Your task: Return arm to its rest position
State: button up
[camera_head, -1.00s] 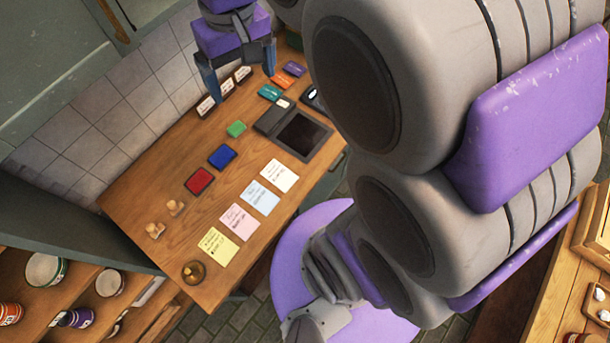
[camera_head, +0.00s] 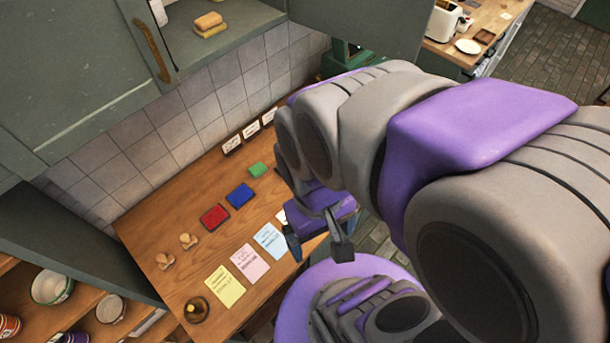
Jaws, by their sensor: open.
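My gripper (camera_head: 319,246) hangs from my purple and grey arm near the right part of the wooden table (camera_head: 180,265). Its two fingers are apart and nothing shows between them. The arm is bent, and its large links fill the right half of the view. The gripper and arm cover the right end of the table, and part of a white note shows beside the left finger.
Red (camera_head: 214,216), blue (camera_head: 240,195) and green (camera_head: 258,170) pads lie on the table. Yellow (camera_head: 225,287), pink (camera_head: 250,262) and light blue (camera_head: 271,240) notes lie nearer. A green cabinet (camera_head: 90,70) overhangs the back.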

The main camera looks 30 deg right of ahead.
notch_tip(320, 180, down, 24)
jog(key=b, duration=2.4)
jog(key=shift+f, duration=0.15)
